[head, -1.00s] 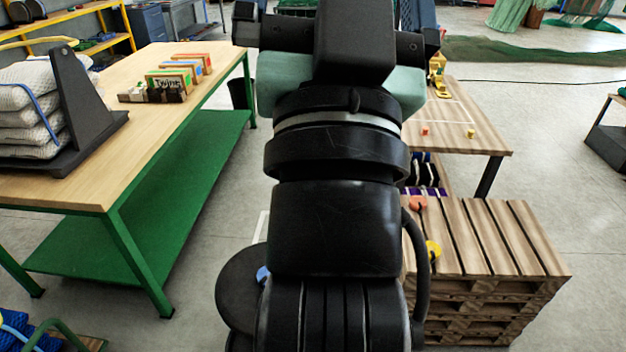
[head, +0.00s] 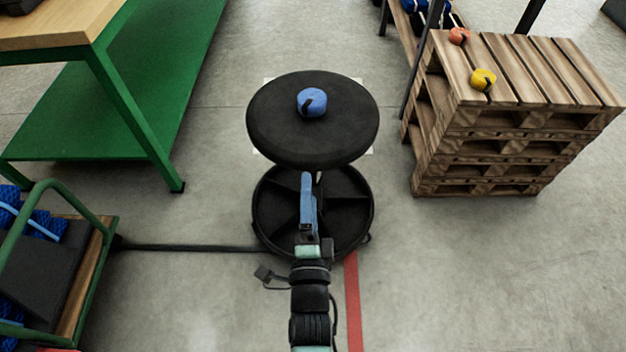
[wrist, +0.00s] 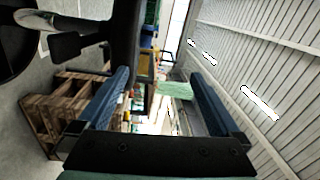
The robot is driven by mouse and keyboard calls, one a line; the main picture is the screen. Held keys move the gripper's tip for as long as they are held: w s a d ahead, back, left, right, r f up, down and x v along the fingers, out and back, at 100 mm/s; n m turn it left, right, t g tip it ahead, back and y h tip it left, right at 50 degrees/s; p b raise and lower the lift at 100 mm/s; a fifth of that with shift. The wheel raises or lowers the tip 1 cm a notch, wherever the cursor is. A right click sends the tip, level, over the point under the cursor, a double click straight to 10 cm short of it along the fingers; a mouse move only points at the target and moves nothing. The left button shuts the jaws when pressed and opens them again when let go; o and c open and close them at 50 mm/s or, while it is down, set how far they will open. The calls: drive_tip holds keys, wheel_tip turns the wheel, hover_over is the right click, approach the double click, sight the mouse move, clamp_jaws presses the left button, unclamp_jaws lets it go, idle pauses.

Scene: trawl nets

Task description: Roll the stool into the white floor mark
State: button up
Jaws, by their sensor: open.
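The stool has a round black seat (head: 275,140) and a round black wheeled base (head: 345,225), in the middle of the head view. A blue roll with a dark strap (head: 313,100) lies on the seat. Corners of the white floor mark (head: 366,148) show past the seat; the seat hides most of it. The base appears on the near side of the mark. My gripper (head: 308,185) is at the near side of the stool, just below the seat's edge in the picture. In the wrist view its blue fingers (wrist: 162,100) are apart and the seat edge (wrist: 125,40) is close; contact is unclear.
A green-legged workbench (head: 130,110) stands at left. Stacked pallets (head: 490,150) stand at right with an orange roll (head: 459,36) and a yellow roll (head: 483,79). A green-framed cart (head: 90,260) is at lower left. A black floor strip (head: 190,247) leads toward the base. Floor beyond the stool looks clear.

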drive_tip(key=m+b, duration=0.1)
approach(313, 169)
drive_tip(key=shift+g, duration=0.3)
drive_tip(key=w+b, duration=1)
drive_tip(key=b, duration=0.1)
drive_tip(key=shift+a+r, duration=0.15)
drive_tip(key=shift+w+r, duration=0.15)
drive_tip(key=shift+w, duration=0.4)
clamp_jaws()
